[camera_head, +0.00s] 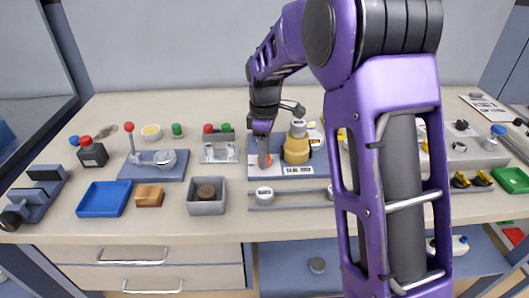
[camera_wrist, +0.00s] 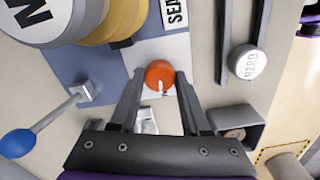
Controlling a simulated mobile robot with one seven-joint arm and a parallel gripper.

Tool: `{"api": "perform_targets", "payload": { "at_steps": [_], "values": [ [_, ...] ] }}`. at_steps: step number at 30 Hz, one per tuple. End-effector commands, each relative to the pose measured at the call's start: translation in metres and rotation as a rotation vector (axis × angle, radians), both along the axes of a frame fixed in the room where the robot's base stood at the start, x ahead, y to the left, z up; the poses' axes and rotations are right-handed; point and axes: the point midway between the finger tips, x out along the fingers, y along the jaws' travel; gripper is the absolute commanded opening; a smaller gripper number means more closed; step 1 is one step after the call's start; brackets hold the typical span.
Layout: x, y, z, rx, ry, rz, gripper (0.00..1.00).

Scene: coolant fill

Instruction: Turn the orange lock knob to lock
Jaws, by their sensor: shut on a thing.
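The orange lock knob (camera_wrist: 160,74) is a round disc with a white pointer mark toward the bottom of the wrist view. It sits on a white and blue panel (camera_wrist: 130,70). My gripper (camera_wrist: 161,78) has one finger on each side of the knob and is shut on it. In the head view, my gripper (camera_head: 264,155) comes down onto the orange knob (camera_head: 268,161), which is partly hidden behind the finger. The lock and unlock marks cannot be read.
A yellow canister (camera_head: 296,150) with a white cap stands right beside the knob. A blue-ended lever (camera_wrist: 40,130) is near in the wrist view. A grey box (camera_head: 206,207) and a white knob marked HARD (camera_wrist: 248,63) are close by. My arm covers the right middle of the bench.

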Motion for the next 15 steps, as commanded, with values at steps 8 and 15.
{"api": "perform_targets", "payload": {
  "at_steps": [8,15],
  "values": [
    [0.0,0.0002,0.0027,0.0,0.0,-0.213,0.0],
    [-0.0005,0.0001,0.0024,-0.001,0.0,-0.442,0.0]
  ]
}}
